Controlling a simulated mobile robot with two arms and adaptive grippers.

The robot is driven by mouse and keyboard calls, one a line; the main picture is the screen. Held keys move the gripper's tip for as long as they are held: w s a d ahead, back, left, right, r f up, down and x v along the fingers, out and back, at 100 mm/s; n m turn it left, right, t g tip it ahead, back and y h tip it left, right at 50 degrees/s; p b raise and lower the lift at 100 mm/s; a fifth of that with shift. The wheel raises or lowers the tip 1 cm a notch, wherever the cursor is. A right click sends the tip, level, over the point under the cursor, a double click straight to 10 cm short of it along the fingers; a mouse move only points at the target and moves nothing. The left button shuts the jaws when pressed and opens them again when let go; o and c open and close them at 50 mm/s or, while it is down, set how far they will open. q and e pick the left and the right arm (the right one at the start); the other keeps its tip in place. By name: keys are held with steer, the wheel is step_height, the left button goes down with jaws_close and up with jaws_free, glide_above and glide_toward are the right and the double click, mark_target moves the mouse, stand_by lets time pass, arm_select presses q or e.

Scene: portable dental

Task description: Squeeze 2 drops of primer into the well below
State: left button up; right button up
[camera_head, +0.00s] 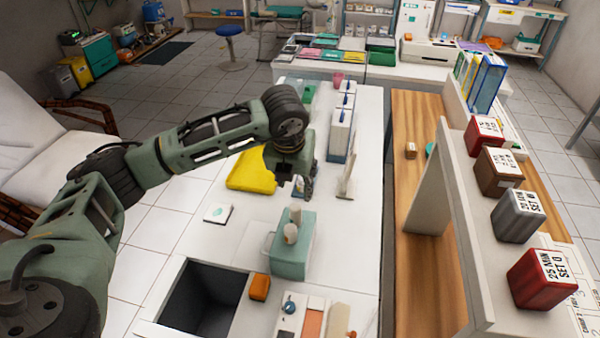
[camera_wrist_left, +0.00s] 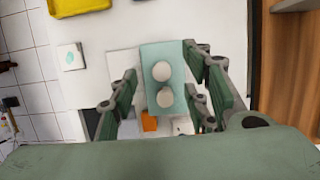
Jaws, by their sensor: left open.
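Two small beige round-topped bottles, one upper (camera_head: 295,213) and one nearer (camera_head: 290,233), stand upright in a teal block (camera_head: 290,262) on the white counter. I cannot tell which holds primer. In the left wrist view the tops (camera_wrist_left: 162,71) and (camera_wrist_left: 165,98) line up on the teal block (camera_wrist_left: 160,50). My left gripper (camera_head: 304,188) is above and just behind the block, open and empty, its fingers spread to both sides of the bottles in the wrist view. I cannot make out a well for certain. My right gripper is out of view.
A dark sink (camera_head: 201,302), an orange block (camera_head: 259,287) and a white tray of small items (camera_head: 312,322) are in front. Counter left of the block is mostly clear.

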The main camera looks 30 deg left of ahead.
mark_target(295, 209)
arm_select(q)
steer(key=f, duration=0.1)
steer(key=f+b, duration=0.2)
steer(key=f, duration=0.1)
steer(key=shift+s, duration=0.25)
step_height(295, 209, down, 8)
steer(key=b, duration=0.7)
steer(key=shift+w+r, duration=0.1)
steer(key=shift+w, duration=0.05)
steer(key=shift+c, duration=1.5)
steer(key=c, duration=0.5)
steer(key=shift+o, duration=0.2)
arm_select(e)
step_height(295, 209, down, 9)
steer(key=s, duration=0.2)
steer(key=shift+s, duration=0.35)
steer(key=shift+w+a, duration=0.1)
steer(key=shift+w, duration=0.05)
arm_select(q)
steer(key=o, duration=0.6)
steer(key=shift+c, duration=0.2)
